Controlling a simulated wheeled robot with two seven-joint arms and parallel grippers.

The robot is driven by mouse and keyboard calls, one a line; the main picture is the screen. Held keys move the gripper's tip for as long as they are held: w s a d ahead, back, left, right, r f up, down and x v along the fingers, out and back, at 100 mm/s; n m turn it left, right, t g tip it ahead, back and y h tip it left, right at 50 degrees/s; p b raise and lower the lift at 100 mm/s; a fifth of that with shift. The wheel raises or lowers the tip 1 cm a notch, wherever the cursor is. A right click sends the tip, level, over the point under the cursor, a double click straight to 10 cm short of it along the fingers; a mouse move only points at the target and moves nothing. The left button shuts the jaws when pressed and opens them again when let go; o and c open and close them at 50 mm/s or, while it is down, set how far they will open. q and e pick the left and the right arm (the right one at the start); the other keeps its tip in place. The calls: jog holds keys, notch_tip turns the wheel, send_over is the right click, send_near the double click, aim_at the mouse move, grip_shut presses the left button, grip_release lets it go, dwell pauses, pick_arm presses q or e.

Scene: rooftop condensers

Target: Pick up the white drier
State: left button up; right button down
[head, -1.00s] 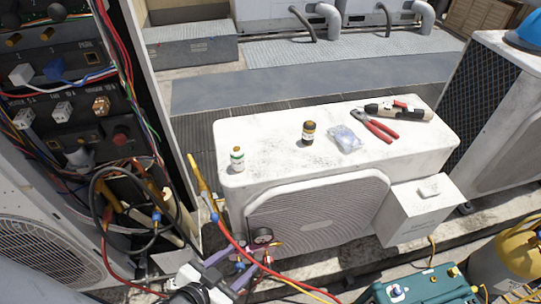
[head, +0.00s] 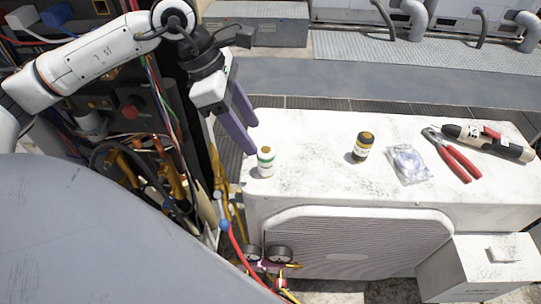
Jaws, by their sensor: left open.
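The white drier (head: 265,162), a small white cylinder with a green band and an orange-brown top, stands upright on the near left corner of the white condenser unit (head: 310,130). My left gripper (head: 248,146) comes in from the upper left, with its purple fingers pointing down just behind and left of the drier. It is open and empty. The fingers look close to the drier, but I cannot tell whether they touch it. My right gripper is not in view.
An open wiring cabinet (head: 115,110) stands at left. Gauges (head: 265,253) with hoses hang in front.

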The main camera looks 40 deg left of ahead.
aim_at(259, 148)
pick_arm(q)
jog(key=b+x, duration=0.1)
jog(key=x, duration=0.3)
jog(key=shift+s+d+f, duration=0.1)
jog(key=shift+s+d, duration=0.05)
jog(key=shift+d+f+b, duration=0.15)
jog(key=shift+f+b, duration=0.3)
jog(key=shift+f, duration=0.05)
jog(key=b+x, duration=0.1)
jog(key=x, duration=0.2)
jog(key=shift+d+f+b, duration=0.25)
jog(key=shift+f+b, duration=0.05)
jog(key=shift+f, duration=0.05)
jog(key=shift+d+f, duration=0.1)
jog(key=shift+f, duration=0.2)
jog(key=shift+r, duration=0.1)
jog(key=c, duration=1.3)
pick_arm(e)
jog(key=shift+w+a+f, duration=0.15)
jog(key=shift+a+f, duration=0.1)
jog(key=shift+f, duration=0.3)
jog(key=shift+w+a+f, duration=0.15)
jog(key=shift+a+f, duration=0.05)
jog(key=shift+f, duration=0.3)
